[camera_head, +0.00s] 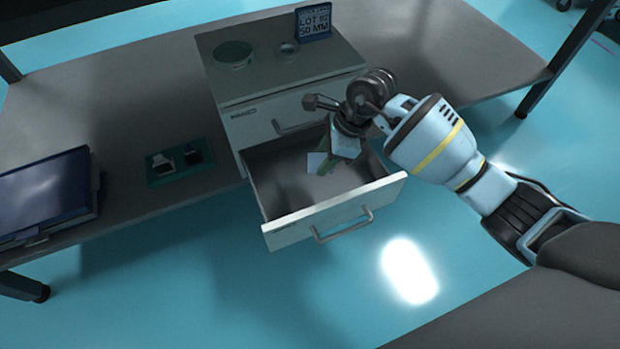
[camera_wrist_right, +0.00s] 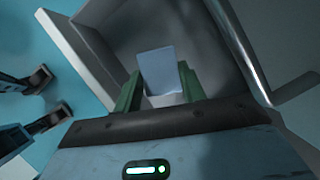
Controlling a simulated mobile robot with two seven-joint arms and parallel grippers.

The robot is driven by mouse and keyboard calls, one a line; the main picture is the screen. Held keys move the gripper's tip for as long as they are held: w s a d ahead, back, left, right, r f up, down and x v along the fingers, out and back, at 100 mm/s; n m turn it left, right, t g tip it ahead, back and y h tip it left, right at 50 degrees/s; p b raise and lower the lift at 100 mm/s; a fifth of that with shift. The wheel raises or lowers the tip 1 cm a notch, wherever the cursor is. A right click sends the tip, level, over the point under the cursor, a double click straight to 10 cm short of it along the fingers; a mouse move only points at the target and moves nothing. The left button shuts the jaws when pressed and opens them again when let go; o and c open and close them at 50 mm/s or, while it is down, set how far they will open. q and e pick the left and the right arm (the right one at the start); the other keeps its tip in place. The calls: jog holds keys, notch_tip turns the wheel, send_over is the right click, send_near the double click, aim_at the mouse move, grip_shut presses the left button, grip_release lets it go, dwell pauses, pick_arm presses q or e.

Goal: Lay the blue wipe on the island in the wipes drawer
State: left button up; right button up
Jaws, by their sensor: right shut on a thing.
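The pale blue wipe (camera_head: 316,162) is between the green fingers of my right gripper (camera_head: 326,164). In the right wrist view the wipe (camera_wrist_right: 160,72) stands out past the fingertips (camera_wrist_right: 158,92), which are shut on it. The gripper points down into the open lower drawer (camera_head: 335,221) of the grey cabinet. The drawer floor around the wipe looks bare. I cannot tell whether the wipe touches the floor. My left gripper is not in view.
The cabinet (camera_head: 222,70) stands on a grey table (camera_head: 120,75). Its upper drawer (camera_head: 262,119) is shut. A round dish (camera_head: 234,54), a small round part and a blue LOT sign (camera_head: 314,22) are on top. A green tray (camera_head: 180,170) and a dark monitor (camera_head: 45,193) are at left.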

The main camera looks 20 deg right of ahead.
jog(key=b, duration=0.3)
send_over(317, 189)
jog(key=d, duration=0.1)
jog(key=shift+s+d+f, duration=0.1)
jog(key=shift+s+f, duration=0.05)
jog(key=shift+f, duration=1.3)
jog(key=shift+s+d+f, duration=0.1)
jog(key=shift+f, duration=1.3)
notch_tip(317, 189, down, 4)
jog(key=shift+r+b, duration=0.1)
jog(key=shift+b, duration=0.55)
jog(key=shift+f, duration=0.25)
jog(key=shift+f, duration=0.1)
jog(key=o, duration=0.9)
